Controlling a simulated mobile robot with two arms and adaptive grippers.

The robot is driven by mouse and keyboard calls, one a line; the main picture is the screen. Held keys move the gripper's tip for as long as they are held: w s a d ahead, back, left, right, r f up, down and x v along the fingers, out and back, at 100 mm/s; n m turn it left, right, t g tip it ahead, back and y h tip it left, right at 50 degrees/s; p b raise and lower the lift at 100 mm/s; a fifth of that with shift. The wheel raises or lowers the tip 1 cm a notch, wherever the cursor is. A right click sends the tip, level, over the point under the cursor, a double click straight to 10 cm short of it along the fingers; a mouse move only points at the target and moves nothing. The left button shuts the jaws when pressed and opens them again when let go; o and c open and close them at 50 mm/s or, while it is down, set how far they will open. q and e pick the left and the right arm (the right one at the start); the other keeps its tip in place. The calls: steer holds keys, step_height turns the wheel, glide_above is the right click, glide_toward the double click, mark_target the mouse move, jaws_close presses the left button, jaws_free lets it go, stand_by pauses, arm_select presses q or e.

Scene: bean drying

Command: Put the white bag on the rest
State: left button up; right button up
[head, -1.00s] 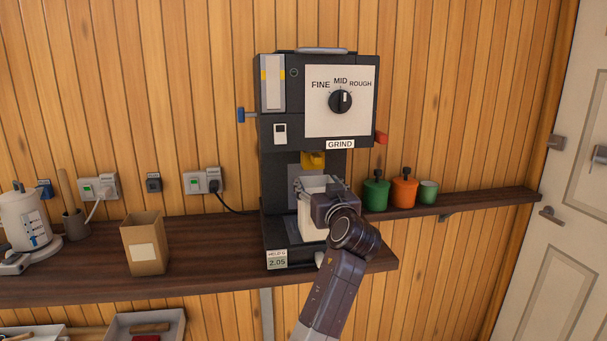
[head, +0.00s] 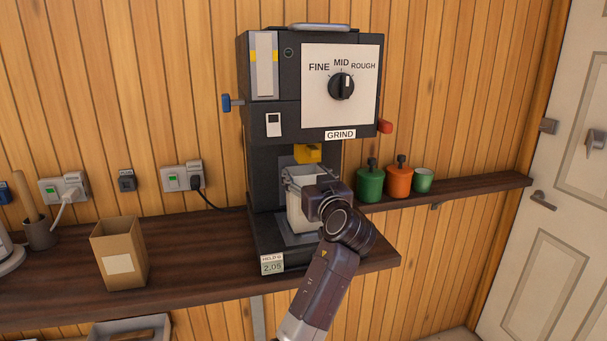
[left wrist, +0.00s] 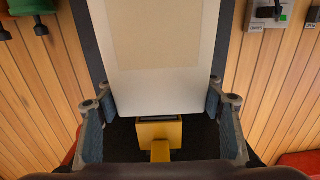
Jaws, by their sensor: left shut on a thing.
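The white bag (head: 298,211) stands upright in the lower bay of the grinder, below the yellow spout (head: 307,153). My left gripper (head: 318,198) is shut on the bag from the front. In the left wrist view the white bag (left wrist: 165,80), with a beige label, sits between the two fingers, and the yellow spout (left wrist: 158,131) shows past its edge. The rest seems to be the grey plate (head: 283,240) under the bag. I cannot tell whether the bag's bottom touches it. My right gripper is not in view.
The black grinder (head: 258,160) stands on a dark wooden shelf (head: 190,265). An open cardboard box (head: 119,252) is to its left. Green (head: 370,186) and orange (head: 399,182) canisters and a green cup (head: 424,181) stand to its right. The shelf between box and grinder is clear.

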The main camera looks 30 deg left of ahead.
arm_select(q)
steer(key=shift+d, duration=0.5)
steer(key=o, duration=0.8)
steer(key=shift+w+a, duration=0.1)
steer(key=shift+a, duration=0.05)
steer(key=o, duration=0.3)
steer(key=shift+w+a+f, duration=0.1)
steer(key=shift+a+f, duration=0.05)
steer(key=shift+f, duration=0.05)
steer(key=shift+o, duration=0.4)
steer(key=shift+a, duration=0.15)
steer(key=shift+d+r, duration=0.2)
steer(key=shift+r, duration=0.25)
steer(key=b+v, duration=0.4)
steer(key=v, duration=0.8)
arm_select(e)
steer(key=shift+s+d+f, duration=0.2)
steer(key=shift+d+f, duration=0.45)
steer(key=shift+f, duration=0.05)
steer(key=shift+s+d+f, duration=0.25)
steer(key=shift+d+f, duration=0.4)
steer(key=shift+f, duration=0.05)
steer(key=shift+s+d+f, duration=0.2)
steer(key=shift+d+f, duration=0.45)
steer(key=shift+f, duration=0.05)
arm_select(q)
steer(key=shift+a, duration=0.1)
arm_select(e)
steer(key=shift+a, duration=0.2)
